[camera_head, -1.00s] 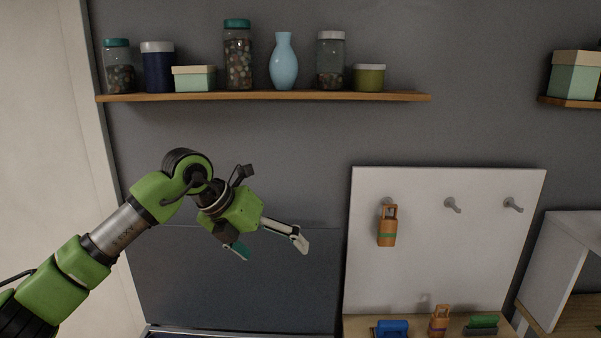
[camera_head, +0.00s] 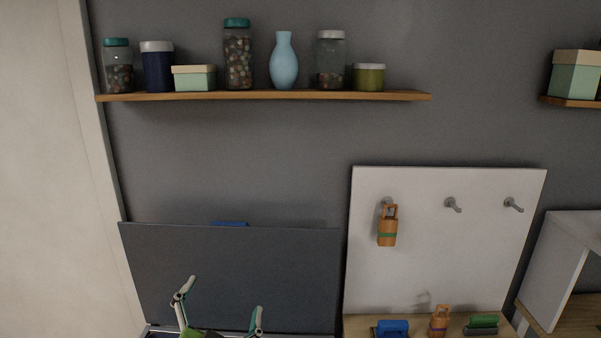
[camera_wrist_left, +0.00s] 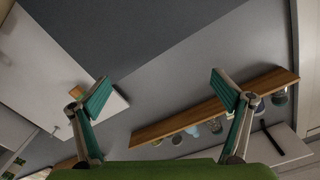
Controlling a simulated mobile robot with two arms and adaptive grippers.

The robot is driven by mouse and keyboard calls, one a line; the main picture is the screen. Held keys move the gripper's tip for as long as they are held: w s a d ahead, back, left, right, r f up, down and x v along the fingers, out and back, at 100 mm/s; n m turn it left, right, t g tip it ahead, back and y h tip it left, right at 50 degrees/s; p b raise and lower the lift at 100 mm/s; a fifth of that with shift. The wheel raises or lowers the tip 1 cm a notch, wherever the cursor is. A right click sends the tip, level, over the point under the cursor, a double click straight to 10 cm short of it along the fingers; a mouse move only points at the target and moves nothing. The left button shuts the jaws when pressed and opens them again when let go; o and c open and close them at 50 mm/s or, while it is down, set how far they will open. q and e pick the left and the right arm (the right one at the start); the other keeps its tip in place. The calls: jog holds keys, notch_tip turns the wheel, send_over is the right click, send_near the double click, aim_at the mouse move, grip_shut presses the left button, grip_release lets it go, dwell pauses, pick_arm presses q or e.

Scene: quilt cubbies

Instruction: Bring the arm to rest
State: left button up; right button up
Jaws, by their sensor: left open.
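My left gripper (camera_head: 220,306) is low in the head view, in front of the dark grey panel (camera_head: 230,262). Its two fingers point up and stand wide apart with nothing between them. In the left wrist view the same open fingers (camera_wrist_left: 162,92) frame the grey wall, with the shelf tilted behind them. The rest of the left arm is below the head view's edge. My right gripper is not in either view.
A wooden shelf (camera_head: 270,95) with jars, boxes and a blue vase (camera_head: 284,62) is on the wall. A white board (camera_head: 450,240) has several pegs; an orange lantern-like object (camera_head: 387,228) hangs on one. A blue-handled item (camera_head: 392,328) sits below.

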pick_arm(q)
jog(key=s+a+f+n+g+y, duration=0.1)
jog(key=s+a+f+g, duration=0.1)
jog(key=s+f, duration=0.3)
jog(key=s+a+f+n+g+y, duration=0.1)
jog(key=s+a+f+n+g, duration=0.15)
jog(key=f, duration=0.45)
jog(key=s+f+g+h, duration=0.1)
jog(key=s+f+g, duration=0.5)
jog(key=s, duration=0.6)
jog(key=s+f+g, duration=0.4)
jog(key=s+f, duration=0.4)
jog(key=s, duration=0.3)
notch_tip(320, 180, down, 26)
jog(key=s+g, duration=0.1)
jog(key=s, duration=0.2)
jog(key=s+a+f, duration=0.2)
jog(key=s+f, duration=0.6)
jog(key=s+a+f+g, duration=0.1)
jog(key=s+f, duration=0.7)
jog(key=shift+s+a, duration=0.35)
jog(key=shift+s, duration=0.05)
